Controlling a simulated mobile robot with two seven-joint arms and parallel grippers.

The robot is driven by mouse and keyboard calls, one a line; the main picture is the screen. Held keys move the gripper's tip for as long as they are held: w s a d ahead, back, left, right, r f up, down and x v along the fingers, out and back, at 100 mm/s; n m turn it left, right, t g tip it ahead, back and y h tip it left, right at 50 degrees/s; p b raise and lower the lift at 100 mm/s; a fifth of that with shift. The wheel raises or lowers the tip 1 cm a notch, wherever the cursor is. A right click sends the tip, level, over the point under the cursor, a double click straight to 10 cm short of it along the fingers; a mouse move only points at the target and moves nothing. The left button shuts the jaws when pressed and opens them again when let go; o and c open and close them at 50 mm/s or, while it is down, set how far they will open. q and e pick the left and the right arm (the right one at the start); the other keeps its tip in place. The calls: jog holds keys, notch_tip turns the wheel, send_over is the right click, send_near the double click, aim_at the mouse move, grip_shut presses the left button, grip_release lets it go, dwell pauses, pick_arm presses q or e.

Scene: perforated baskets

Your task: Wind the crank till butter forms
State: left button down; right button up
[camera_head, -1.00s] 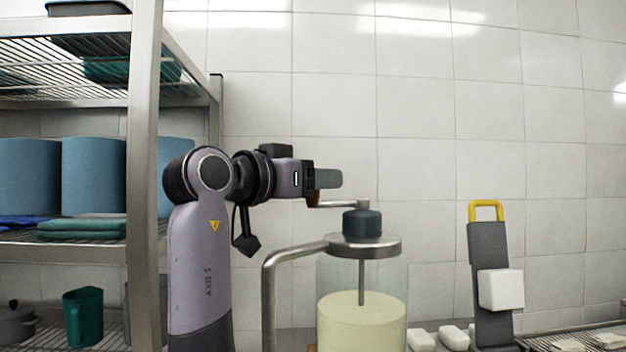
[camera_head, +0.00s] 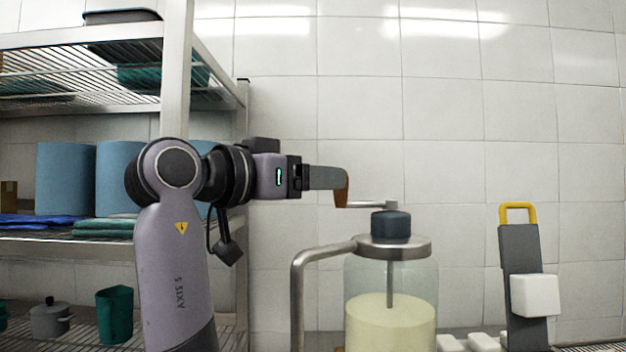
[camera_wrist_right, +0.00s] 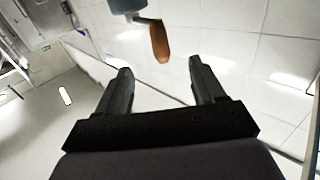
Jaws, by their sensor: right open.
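The churn is a glass jar (camera_head: 363,279) of pale yellow cream (camera_head: 390,325) with a metal lid (camera_head: 410,246), a dark hub (camera_head: 390,225) and a thin shaft. Its crank arm (camera_head: 372,204) reaches left to a brown wooden handle (camera_head: 341,190). My right gripper (camera_head: 345,178) is at that handle, its fingers overlapping the handle's upper part in the head view. In the right wrist view my gripper (camera_wrist_right: 160,67) is open and empty, with the handle (camera_wrist_right: 161,43) just beyond the fingertips, between their lines. My left gripper is not in view.
A metal bracket (camera_head: 297,295) curves up to the lid. A wire shelf with a metal post (camera_head: 176,70) stands at left, holding blue canisters (camera_head: 66,178) and a green cup (camera_head: 114,313). A grey board (camera_head: 520,260) with a yellow handle and white block stands right. White blocks (camera_head: 484,342) lie near the jar.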

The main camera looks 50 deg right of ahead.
aim_at(341, 201)
jog(key=shift+o, duration=1.1)
jog(key=shift+d+f+m+g+p, duration=0.35)
jog(key=shift+d+m, duration=0.85)
jog(key=shift+m, duration=2.05)
jog(key=shift+d+f+m+g+p, duration=0.15)
jog(key=shift+d+m+g+p, duration=0.75)
jog(key=shift+m, duration=2.4)
jog(key=shift+d+f+m+t+p, duration=0.2)
jog(key=shift+d+m, duration=1.35)
jog(key=shift+m, duration=1.7)
jog(key=shift+c, duration=0.3)
